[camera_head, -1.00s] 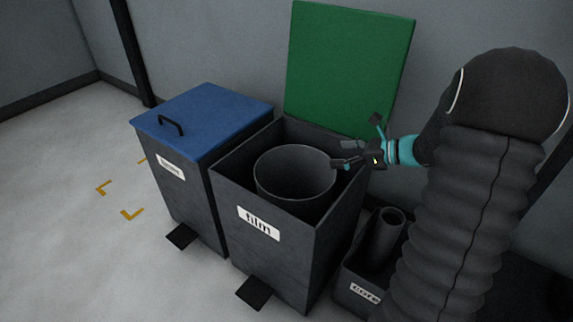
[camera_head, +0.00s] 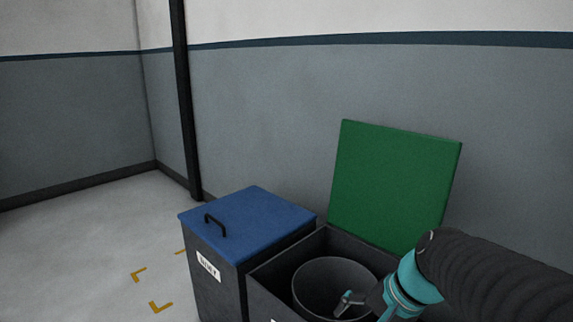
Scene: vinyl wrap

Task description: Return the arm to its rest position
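My arm (camera_head: 500,279) comes in from the lower right in a dark ribbed sleeve, with a teal wrist section (camera_head: 411,288). My gripper (camera_head: 348,303) is low over the open mouth of the film bin, in front of the round dark liner inside it. Its fingers are small and partly cut off by the wrist, so I cannot tell whether they are open or shut. I see nothing held in them.
The film bin (camera_head: 262,295) has its green lid (camera_head: 394,186) raised against the wall. A closed bin with a blue lid (camera_head: 258,222) and black handle stands to its left. Yellow corner marks (camera_head: 160,307) lie on the clear floor at left. A dark post (camera_head: 183,100) stands by the wall.

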